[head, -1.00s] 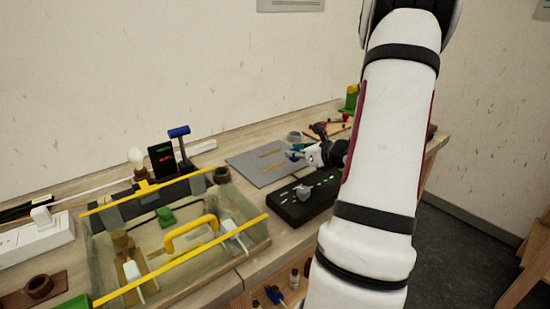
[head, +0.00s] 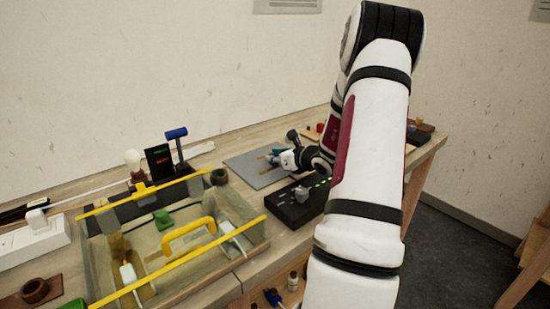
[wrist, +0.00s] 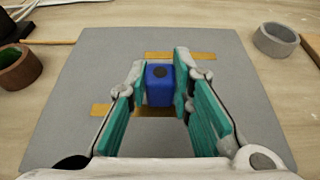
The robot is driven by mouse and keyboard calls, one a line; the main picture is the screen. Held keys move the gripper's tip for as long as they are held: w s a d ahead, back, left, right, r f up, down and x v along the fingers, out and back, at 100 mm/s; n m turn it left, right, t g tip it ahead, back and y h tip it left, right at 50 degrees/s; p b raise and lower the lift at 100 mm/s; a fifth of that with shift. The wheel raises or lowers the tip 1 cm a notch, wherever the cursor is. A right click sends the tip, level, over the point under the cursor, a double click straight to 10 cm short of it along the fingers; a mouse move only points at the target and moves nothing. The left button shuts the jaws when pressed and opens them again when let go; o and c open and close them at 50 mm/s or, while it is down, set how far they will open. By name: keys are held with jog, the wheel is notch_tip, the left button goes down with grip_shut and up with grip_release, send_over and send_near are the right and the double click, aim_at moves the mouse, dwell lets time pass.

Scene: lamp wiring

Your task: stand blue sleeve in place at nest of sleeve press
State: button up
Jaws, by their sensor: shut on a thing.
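The blue sleeve (wrist: 160,84) is between the teal pads of my gripper (wrist: 160,85) in the wrist view, with a dark round spot on the face towards the camera. My gripper is shut on it, over the grey mat (wrist: 80,75) with brass-coloured strips. In the head view my gripper (head: 277,159) is over the same mat (head: 243,169); the sleeve is too small to make out there. A blue-topped lever on a dark post (head: 177,135) stands at the back left; I cannot tell whether it is the sleeve press. No nest can be made out.
A black box (head: 290,212) with a grey knob stands in front of the mat. A clear bin with yellow rails (head: 150,278) fills the left front. In the wrist view a grey ring (wrist: 275,40) lies right and a brown cup (wrist: 18,68) left.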

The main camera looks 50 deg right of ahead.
jog(key=shift+f, duration=0.2)
jog(key=o, duration=0.9)
jog(key=shift+r, duration=0.15)
